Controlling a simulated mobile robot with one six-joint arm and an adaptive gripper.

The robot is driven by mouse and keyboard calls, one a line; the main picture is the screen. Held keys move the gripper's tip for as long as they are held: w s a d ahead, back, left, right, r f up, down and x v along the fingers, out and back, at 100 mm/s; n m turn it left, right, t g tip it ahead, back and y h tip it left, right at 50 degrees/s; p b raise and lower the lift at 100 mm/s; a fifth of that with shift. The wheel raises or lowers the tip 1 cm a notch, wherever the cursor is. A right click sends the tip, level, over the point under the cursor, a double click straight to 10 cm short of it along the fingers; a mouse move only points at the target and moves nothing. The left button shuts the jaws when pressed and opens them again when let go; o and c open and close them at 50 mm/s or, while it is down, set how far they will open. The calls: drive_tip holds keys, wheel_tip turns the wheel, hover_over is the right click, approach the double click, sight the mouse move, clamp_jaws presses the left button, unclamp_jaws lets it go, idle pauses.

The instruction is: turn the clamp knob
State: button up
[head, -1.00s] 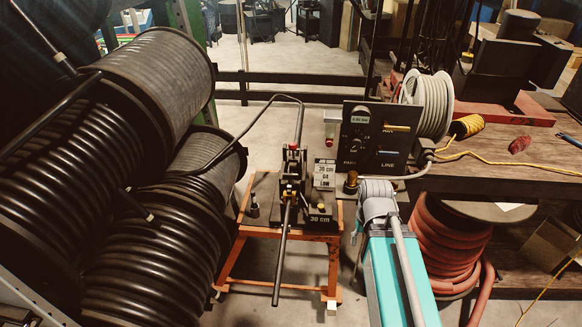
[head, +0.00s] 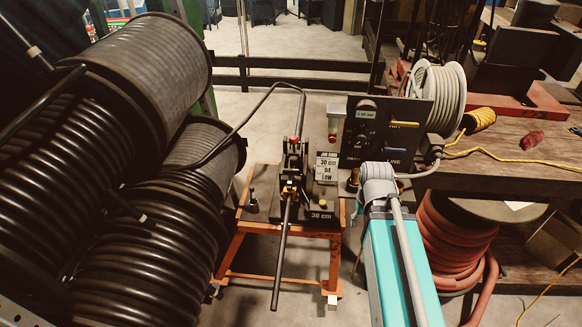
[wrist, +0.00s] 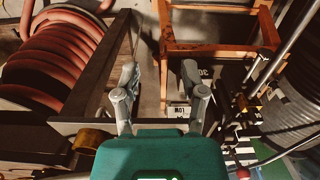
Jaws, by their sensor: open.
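The hose crimper (head: 294,165) stands upright on an orange-framed stand (head: 232,262), with a long handle pointing toward me. It has a red knob (head: 294,140) on top and small brass parts at its middle. Which of these is the clamp knob I cannot tell. In the wrist view the red knob (wrist: 243,173) is at the bottom right and the brass parts (wrist: 246,103) are at the right. In the head view my arm hides the fingertips.
A black panel (head: 360,148) with a dial and yellow and blue handles stands behind my arm. A brass post (head: 353,180) is close to the arm's left. Large black hose reels (head: 150,70) fill the left. A wooden bench (head: 540,175) and red hose (head: 455,245) are at the right.

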drive_tip(key=w+a, duration=0.1)
wheel_tip(320, 180, up, 9)
drive_tip(key=n+p, duration=0.9)
drive_tip(key=n, duration=0.8)
hover_over(291, 170)
drive_tip(key=shift+w+a+r, duration=0.1)
drive_tip(key=shift+r, duration=0.05)
wheel_tip(291, 170, down, 14)
drive_tip(key=b, duration=1.3)
drive_tip(key=shift+r+b, duration=0.1)
drive_tip(key=shift+b, duration=0.3)
